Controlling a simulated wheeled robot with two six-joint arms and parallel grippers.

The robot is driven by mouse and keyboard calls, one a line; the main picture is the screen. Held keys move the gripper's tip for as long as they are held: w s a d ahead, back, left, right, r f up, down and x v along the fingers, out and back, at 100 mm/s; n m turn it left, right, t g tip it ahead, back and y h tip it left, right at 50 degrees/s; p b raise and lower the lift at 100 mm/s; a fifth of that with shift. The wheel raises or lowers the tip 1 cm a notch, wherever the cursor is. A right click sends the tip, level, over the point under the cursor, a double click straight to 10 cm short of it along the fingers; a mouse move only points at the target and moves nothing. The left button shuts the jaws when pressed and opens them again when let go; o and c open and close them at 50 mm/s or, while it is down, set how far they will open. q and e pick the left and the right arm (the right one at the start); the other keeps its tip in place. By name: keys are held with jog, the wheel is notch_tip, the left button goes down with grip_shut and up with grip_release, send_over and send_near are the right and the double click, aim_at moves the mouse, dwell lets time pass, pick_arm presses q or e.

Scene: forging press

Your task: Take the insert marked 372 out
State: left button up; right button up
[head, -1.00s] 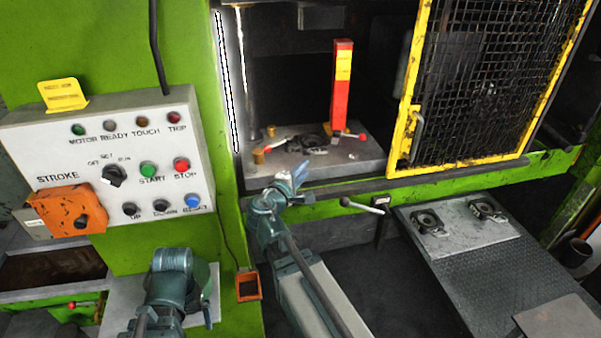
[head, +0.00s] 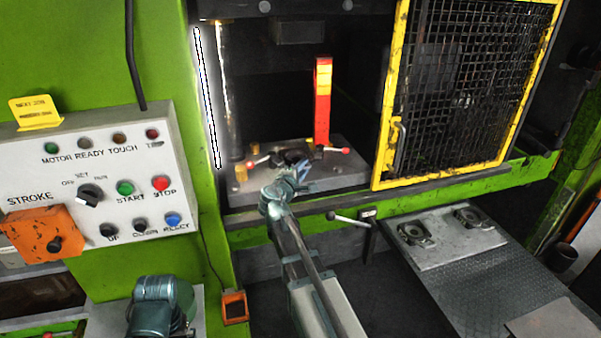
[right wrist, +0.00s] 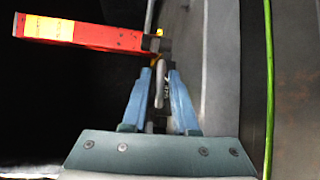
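A dark insert (head: 294,157) sits on the press bed (head: 340,172) inside the open press, partly hidden behind my right gripper (head: 303,174). No number can be read on it. Two similar dark inserts, one on the left (head: 415,233) and one on the right (head: 472,216), lie on a grey plate outside; no marks are legible. My right gripper is at the front of the bed insert. In the right wrist view its blue fingers (right wrist: 160,75) are apart, with a pale narrow part (right wrist: 160,88) showing between them. My left gripper is out of view; only my left arm shows at the bottom.
A red and yellow post (head: 323,105) stands on the bed behind the insert. A yellow mesh guard (head: 455,90) covers the opening's right side. A control panel (head: 95,190) is on the left. A lever (head: 350,219) sticks out below the bed.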

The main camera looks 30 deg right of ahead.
grip_shut()
dwell(1.5)
